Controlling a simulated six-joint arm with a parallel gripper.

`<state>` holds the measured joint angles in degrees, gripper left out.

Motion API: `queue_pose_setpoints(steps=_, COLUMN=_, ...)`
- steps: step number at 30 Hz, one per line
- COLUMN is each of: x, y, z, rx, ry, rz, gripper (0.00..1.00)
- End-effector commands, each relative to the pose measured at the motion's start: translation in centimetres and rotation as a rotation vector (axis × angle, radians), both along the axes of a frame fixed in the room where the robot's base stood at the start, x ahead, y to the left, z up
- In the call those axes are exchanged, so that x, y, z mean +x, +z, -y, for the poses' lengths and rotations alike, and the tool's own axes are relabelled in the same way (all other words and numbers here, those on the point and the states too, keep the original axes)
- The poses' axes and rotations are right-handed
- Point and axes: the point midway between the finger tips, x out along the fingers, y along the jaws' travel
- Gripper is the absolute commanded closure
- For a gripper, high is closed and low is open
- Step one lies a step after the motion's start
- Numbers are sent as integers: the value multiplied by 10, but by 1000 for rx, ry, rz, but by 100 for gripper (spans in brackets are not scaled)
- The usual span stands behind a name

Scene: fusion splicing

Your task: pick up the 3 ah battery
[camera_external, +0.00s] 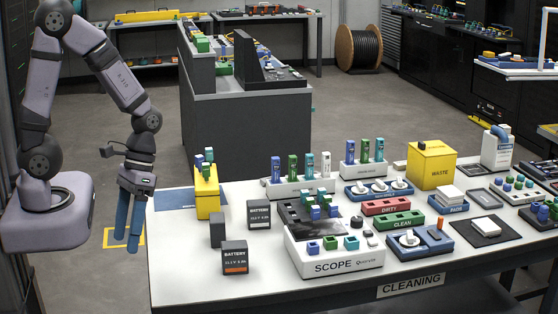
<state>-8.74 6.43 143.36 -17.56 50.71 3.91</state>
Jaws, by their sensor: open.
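Three dark box-shaped blocks stand on the left part of the white table. The front block (235,258) is marked BATTERY and has an orange strip low on its face. Another block marked BATTERY (259,215) stands behind it to the right. A smaller dark block (217,231) stands to the left, with no readable label. The ratings are too small to read surely, so I cannot tell which is the 3 Ah battery. My gripper (127,235) points down with blue fingers, left of the blocks and apart from them. It is open and empty.
A yellow holder (206,194) with blue and green pieces stands behind the blocks, beside a blue mat (176,200). The white SCOPE unit (333,258) stands to the right. The table's front-left area (185,280) is clear.

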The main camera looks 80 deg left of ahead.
Motion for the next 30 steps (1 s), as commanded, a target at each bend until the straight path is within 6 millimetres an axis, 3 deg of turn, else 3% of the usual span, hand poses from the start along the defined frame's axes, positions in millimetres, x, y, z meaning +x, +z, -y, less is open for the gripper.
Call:
queue_pose_setpoints(steps=3, x=-9, y=1, z=25, rx=-171, ry=206, rz=-173, gripper=30)
queue_pose_setpoints(steps=7, x=3, y=9, z=53, rx=-383, ry=444, rz=-320, gripper=30)
queue_pose_setpoints(steps=10, x=25, y=16, z=67, rx=-556, ry=632, rz=-400, gripper=30)
queue_pose_setpoints(steps=14, x=67, y=23, z=67, rx=-785, ry=890, rz=-460, gripper=30)
queue_pose_setpoints(steps=19, x=127, y=21, z=34, rx=-1079, ry=1242, rz=-457, gripper=30)
queue_pose_setpoints(steps=24, x=171, y=-2, z=-33, rx=-1337, ry=1612, rz=-354, gripper=30)
queue_pose_setpoints(steps=30, x=180, y=-41, z=-112, rx=-1515, ry=1968, rz=-163, gripper=30)
